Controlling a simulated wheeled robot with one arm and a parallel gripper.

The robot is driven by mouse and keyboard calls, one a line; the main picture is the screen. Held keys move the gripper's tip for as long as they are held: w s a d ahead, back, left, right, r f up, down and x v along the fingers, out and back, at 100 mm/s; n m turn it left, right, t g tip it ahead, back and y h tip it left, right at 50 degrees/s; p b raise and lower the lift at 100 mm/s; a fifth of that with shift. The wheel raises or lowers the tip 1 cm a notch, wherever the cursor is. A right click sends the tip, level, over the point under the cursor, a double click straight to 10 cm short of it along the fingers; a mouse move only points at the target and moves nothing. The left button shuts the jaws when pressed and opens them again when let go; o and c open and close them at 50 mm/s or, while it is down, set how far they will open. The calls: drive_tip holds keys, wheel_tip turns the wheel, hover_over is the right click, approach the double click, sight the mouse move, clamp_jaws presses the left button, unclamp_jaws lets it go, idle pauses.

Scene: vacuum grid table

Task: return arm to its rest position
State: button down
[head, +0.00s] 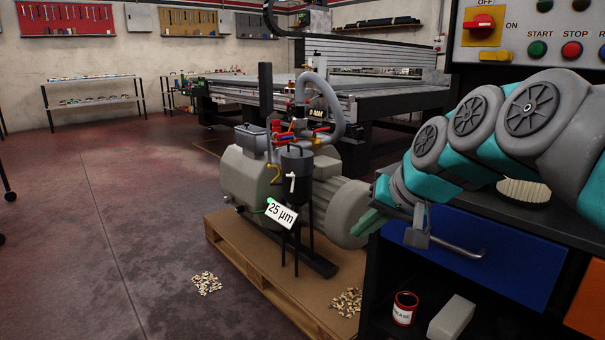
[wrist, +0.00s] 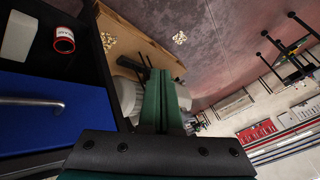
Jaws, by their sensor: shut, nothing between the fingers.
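My gripper (head: 364,222) is at the end of my grey and teal arm, which reaches in from the right of the head view. Its green fingers point left and down, in front of the grey vacuum pump (head: 245,170) in the picture and beside the black cabinet's corner. In the wrist view the gripper's fingers (wrist: 160,75) lie together, with nothing between them. They cover part of the pump there. I cannot tell the exact gap between the fingers and the pump.
The pump stands on a wooden pallet (head: 240,262). A cabinet with a blue drawer (head: 490,262) is under my arm, with a red can (head: 404,308) and a pale block (head: 452,318) below. A control panel (head: 540,35) is at upper right. Floor at left is mostly clear.

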drive_tip(key=s+d+f+g+h+p, duration=0.1)
drive_tip(key=s+f+g, duration=0.1)
drive_tip(key=s+f, duration=0.4)
drive_tip(key=s+d+f+n+g+h+p, duration=0.1)
drive_tip(key=s+f, duration=0.5)
drive_tip(key=s, duration=0.8)
drive_tip(key=s+d+f+g+h, duration=0.2)
drive_tip(key=s+f+g, duration=0.3)
drive_tip(key=s, duration=0.5)
wheel_tip(320, 180, down, 2)
drive_tip(key=shift+d+f+n+h+p, duration=0.1)
drive_tip(key=shift+d+n+h+p, duration=0.05)
drive_tip(key=shift+n+h+p, duration=0.2)
